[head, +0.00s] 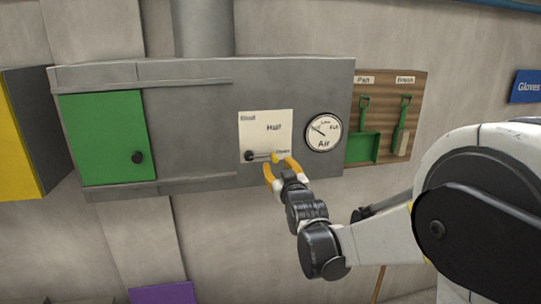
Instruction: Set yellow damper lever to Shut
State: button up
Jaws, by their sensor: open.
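The yellow damper lever (275,156) is mounted on a cream plate (266,131) on the front of the grey metal box. Its dark pivot is at the plate's lower left, and its arm lies about level to the right, with the yellow knob by the Open label. The Shut label is at the plate's upper left and Half is at the upper middle. My gripper (278,164) has orange fingers and is open, just below and right of the knob. I cannot tell whether a finger touches the knob.
A round Air gauge (324,133) is right of the plate. A green door (107,137) with a black knob is at the box's left. A wooden board (386,90) with a green pan and brush hangs at right. A yellow cabinet (17,140) stands at far left.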

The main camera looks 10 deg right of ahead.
aim_at(274, 159)
jog(key=w+p, duration=0.1)
jog(key=w, duration=0.4)
jog(key=shift+w, duration=0.25)
grip_shut()
